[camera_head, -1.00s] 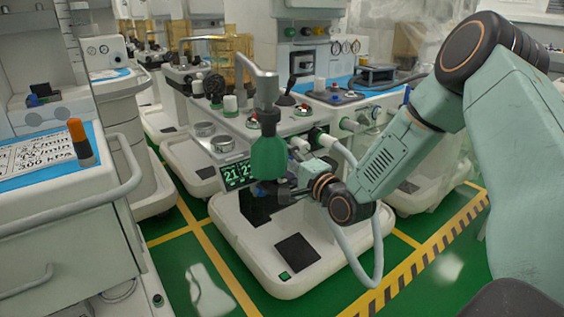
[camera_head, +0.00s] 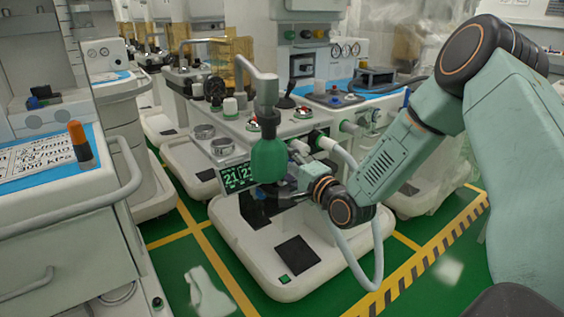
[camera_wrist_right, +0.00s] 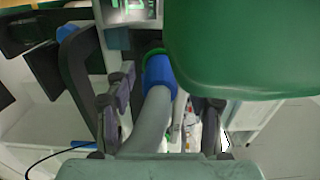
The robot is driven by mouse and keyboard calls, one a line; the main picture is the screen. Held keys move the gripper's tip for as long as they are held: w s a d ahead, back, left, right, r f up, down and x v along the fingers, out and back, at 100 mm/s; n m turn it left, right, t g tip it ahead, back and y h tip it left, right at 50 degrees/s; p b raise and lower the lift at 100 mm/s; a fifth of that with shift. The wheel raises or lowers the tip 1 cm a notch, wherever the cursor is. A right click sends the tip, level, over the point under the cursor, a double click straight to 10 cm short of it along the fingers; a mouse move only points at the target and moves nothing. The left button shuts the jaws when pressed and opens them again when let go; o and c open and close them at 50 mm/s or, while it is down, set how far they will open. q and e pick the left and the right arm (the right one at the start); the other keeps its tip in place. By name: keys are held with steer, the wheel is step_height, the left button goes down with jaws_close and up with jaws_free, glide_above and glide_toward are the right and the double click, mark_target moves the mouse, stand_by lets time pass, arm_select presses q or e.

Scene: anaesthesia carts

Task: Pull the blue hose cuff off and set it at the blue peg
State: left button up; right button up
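The blue hose cuff (camera_wrist_right: 160,72) sits at the end of a grey hose (camera_wrist_right: 150,118) in the right wrist view, against a green ring (camera_wrist_right: 153,51). My right gripper (camera_wrist_right: 160,108) is open, one finger on each side of the hose, with visible gaps. The cuff lies just beyond the fingertips, near the middle. In the head view the right gripper (camera_head: 283,192) is partly hidden behind a green bag (camera_head: 270,160), and I cannot make out the cuff there. A small blue piece (camera_wrist_right: 66,32) shows at upper left in the wrist view; I cannot tell whether it is the peg. My left gripper is not in view.
The green bag also fills the upper right of the wrist view (camera_wrist_right: 240,45). The hose loop (camera_head: 377,250) hangs beside the cart's white base (camera_head: 320,265). A lit display (camera_head: 238,176) is left of the bag. Another cart (camera_head: 60,215) stands at left, with green floor between.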

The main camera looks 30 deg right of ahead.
jaws_close()
stand_by(0.3)
steer(key=shift+s, duration=0.15)
steer(key=shift+s+d+p, duration=0.1)
steer(key=shift+s+p, duration=0.65)
steer(key=shift+s, duration=0.05)
steer(key=shift+s, duration=0.1)
steer(key=shift+s+p, duration=0.6)
steer(key=shift+s, duration=0.15)
steer(key=shift+s, duration=0.1)
steer(key=shift+s+d+p, duration=0.15)
steer(key=shift+s+p, duration=0.7)
steer(key=shift+s, duration=0.3)
